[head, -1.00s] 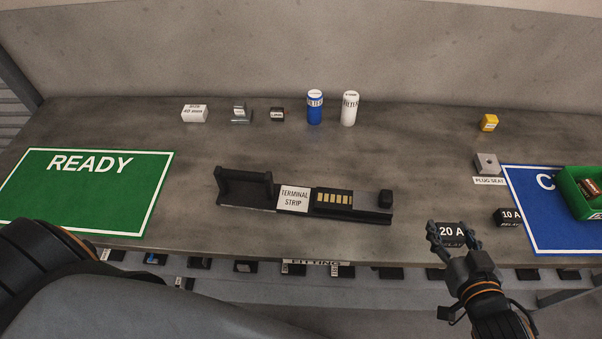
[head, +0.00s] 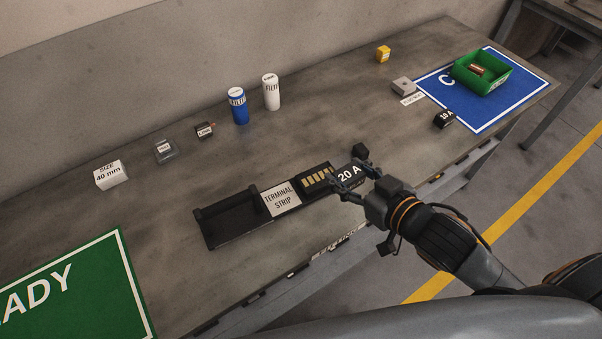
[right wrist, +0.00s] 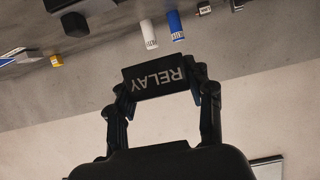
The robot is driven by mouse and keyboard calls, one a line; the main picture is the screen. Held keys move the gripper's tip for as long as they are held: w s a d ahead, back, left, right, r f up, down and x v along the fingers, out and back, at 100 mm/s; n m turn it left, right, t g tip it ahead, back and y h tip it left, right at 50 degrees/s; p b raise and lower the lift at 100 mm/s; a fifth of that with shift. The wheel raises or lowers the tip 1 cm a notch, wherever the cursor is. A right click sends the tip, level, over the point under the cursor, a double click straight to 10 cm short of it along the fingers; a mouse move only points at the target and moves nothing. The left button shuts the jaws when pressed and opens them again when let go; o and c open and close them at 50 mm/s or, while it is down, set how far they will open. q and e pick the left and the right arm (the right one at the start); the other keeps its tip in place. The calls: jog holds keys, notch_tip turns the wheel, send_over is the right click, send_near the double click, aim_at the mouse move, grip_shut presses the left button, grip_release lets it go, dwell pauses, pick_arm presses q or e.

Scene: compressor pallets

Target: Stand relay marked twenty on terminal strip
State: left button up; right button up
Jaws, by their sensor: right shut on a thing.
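The 20 A relay (head: 348,175), a black block with white lettering, is held between the fingers of my right gripper (head: 352,178). In the right wrist view the relay (right wrist: 158,80) shows its "RELAY" lettering upside down, with a finger on each side. The black terminal strip (head: 230,222) lies along the front of the bench, with a white label and a block of gold contacts (head: 318,179). The relay is at the strip's right end, just right of the contacts; its height above the strip is hard to tell. My left gripper is not in view.
The 10 A relay (head: 443,119) sits by the blue mat (head: 530,84) with a green bin (head: 495,86). Blue (head: 238,106) and white (head: 271,92) cylinders stand behind the strip. A green READY mat (head: 90,295) lies at left.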

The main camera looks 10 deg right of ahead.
jog(key=p+x, duration=0.1)
jog(key=x, duration=0.6)
send_over(315, 175)
jog(key=f, duration=0.3)
jog(key=s+f, duration=0.1)
jog(key=f, duration=0.1)
jog(key=shift+d+f, duration=0.15)
jog(key=shift+d, duration=0.05)
jog(key=shift+w+f, duration=0.15)
jog(key=shift+w, duration=0.05)
jog(key=f, duration=0.3)
jog(key=shift+w+a+p, duration=0.15)
jog(key=shift+w+p, duration=0.05)
jog(key=shift+p, duration=0.2)
jog(key=shift+f, duration=0.3)
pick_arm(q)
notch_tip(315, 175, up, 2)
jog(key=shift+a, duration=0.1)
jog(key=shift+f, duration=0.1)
pick_arm(e)
jog(key=shift+f, duration=0.2)
